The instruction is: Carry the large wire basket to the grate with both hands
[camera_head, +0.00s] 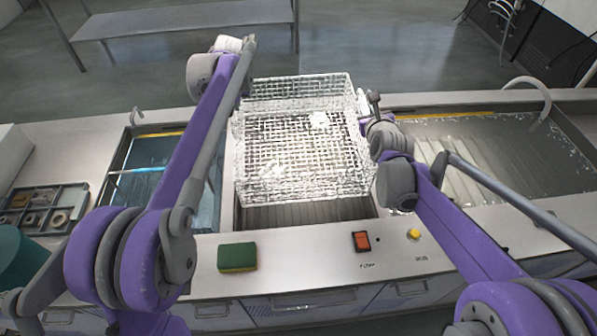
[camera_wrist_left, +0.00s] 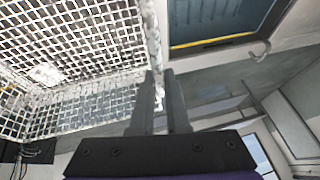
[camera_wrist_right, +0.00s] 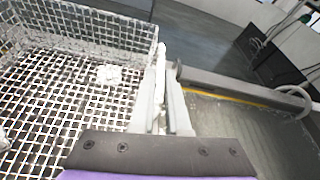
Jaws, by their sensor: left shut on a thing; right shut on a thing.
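The large wire basket (camera_head: 300,150) hangs in the middle of the head view, above the slatted grate (camera_head: 300,214) between the two tanks. It looks empty but for whitish patches on its mesh. My left gripper (camera_wrist_left: 160,95) is shut on the basket's left side, and the mesh fills the left of the left wrist view. My right gripper (camera_wrist_right: 163,85) is shut on the right side, with the mesh at left in the right wrist view. In the head view my right gripper (camera_head: 372,122) is partly hidden by its wrist. The basket hides most of the grate.
A water tank (camera_head: 150,205) lies left of the grate, and a larger tank (camera_head: 510,150) lies right. A green sponge (camera_head: 237,257), an orange switch (camera_head: 361,241) and a yellow button (camera_head: 413,235) are on the front ledge. A parts tray (camera_head: 42,208) stands far left.

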